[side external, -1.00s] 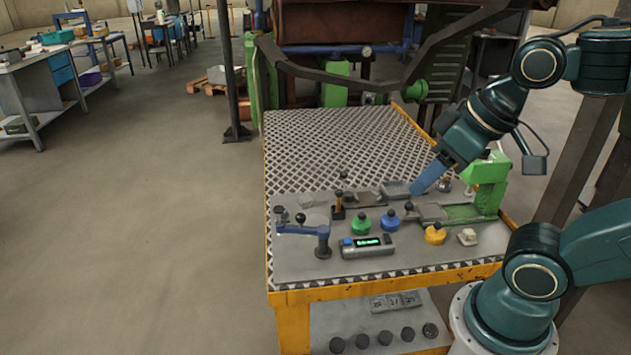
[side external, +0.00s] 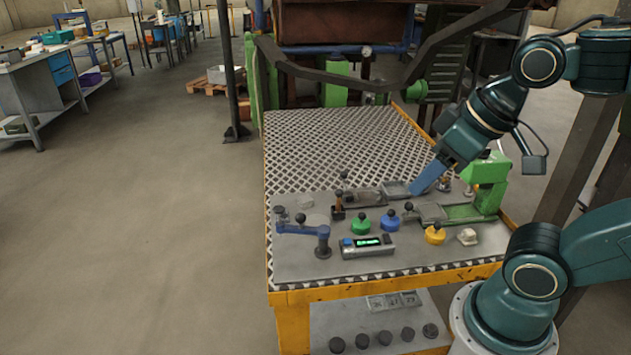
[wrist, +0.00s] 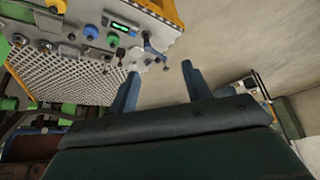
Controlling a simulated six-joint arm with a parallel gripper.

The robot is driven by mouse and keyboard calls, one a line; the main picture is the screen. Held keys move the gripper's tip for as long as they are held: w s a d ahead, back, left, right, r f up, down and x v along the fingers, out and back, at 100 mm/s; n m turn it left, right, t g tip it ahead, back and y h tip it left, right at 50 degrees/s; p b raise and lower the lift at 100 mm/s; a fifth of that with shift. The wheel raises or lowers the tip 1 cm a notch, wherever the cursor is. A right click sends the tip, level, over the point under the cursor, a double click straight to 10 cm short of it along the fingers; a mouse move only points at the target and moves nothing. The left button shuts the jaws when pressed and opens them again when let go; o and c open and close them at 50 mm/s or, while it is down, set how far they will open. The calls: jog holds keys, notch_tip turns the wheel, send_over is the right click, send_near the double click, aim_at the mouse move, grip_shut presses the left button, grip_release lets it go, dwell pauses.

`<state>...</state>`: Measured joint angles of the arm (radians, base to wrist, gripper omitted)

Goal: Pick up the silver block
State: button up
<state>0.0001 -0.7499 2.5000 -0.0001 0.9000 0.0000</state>
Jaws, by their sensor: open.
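A small pale silver-grey block (side external: 467,236) sits on the panel's right side, next to a yellow knob (side external: 435,234). Another small grey block (side external: 306,202) lies at the panel's back left; I cannot tell which is the silver block. My gripper (side external: 420,188) is above the panel's back right, apart from both blocks in the picture; only one blue finger shows clearly there. In the wrist view my gripper (wrist: 160,69) has its two blue fingers wide apart with nothing between them.
The metal panel (side external: 300,262) carries a green knob (side external: 361,224), a blue knob (side external: 390,220), a blue lever (side external: 321,238) and a display box (side external: 367,246). A green fixture (side external: 488,182) stands at the right. The patterned bench top (side external: 320,145) behind is clear.

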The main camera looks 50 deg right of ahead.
jog(key=shift+o, duration=1.4)
